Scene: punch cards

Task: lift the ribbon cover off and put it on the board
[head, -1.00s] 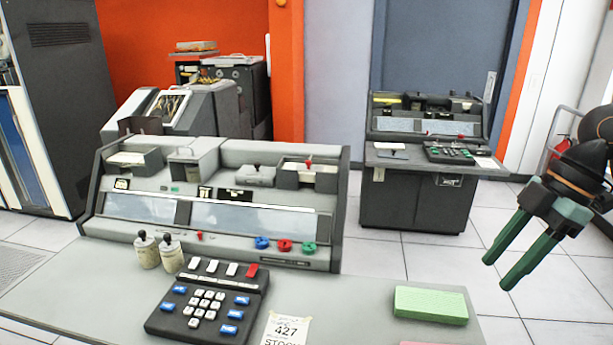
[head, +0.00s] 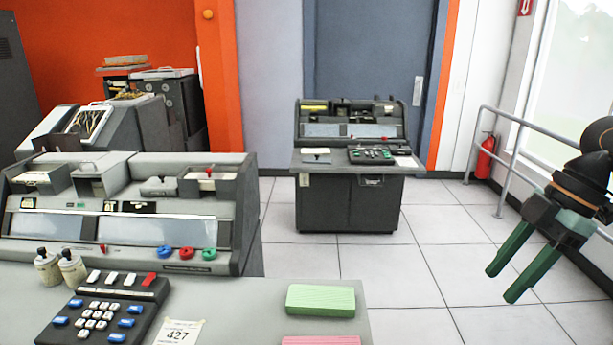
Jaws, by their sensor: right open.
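A grey card-punch machine (head: 130,256) stands at the left on a grey board-like desk top (head: 235,315). On its upper deck sits a low grey block with a small dark knob (head: 160,186), which may be the ribbon cover; I cannot tell for sure. It rests on the machine, between the taller card hoppers. My right gripper (head: 501,285) is at the right edge, over the floor. Its two green fingers are apart and empty, well away from the machine. My left gripper is not in view.
A keypad (head: 97,318), two small bottles (head: 72,268), a green card stack (head: 320,300) and a pink one (head: 320,340) lie on the desk top. A second punch machine (head: 350,190) stands at the back. A handrail (head: 510,150) runs at the right. Tiled floor between is clear.

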